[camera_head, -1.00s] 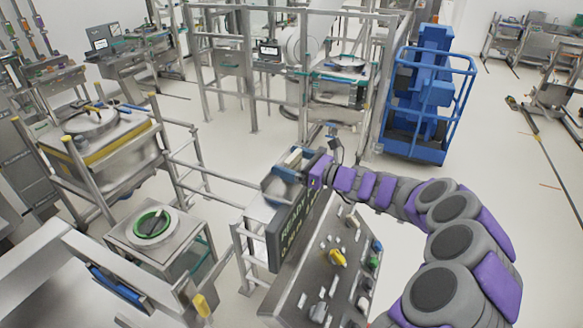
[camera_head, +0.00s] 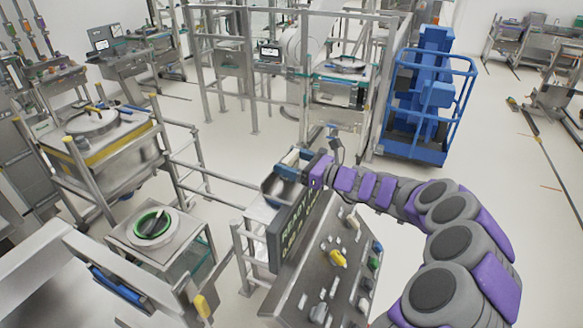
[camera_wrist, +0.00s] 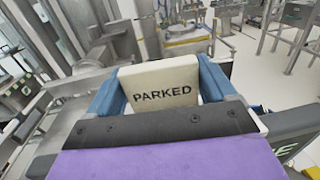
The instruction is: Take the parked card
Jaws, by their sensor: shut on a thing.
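The parked card (camera_wrist: 160,84) is a cream block with the word PARKED in dark letters, facing the wrist camera. My gripper (camera_wrist: 162,92) has its two blue fingers on the card's left and right sides and is shut on it. In the head view my gripper (camera_head: 287,166) is at the end of my purple and grey arm, above the back of the display sign, with the pale card (camera_head: 291,157) between its fingers. The card's lower edge is hidden by the gripper body in the wrist view.
A dark display sign (camera_head: 297,228) with pale lettering stands below my gripper, on a sloped control panel (camera_head: 318,288) with several knobs and a yellow handle (camera_head: 338,258). A blue lift (camera_head: 424,105) stands at the right. Open floor (camera_head: 490,170) lies right of my arm.

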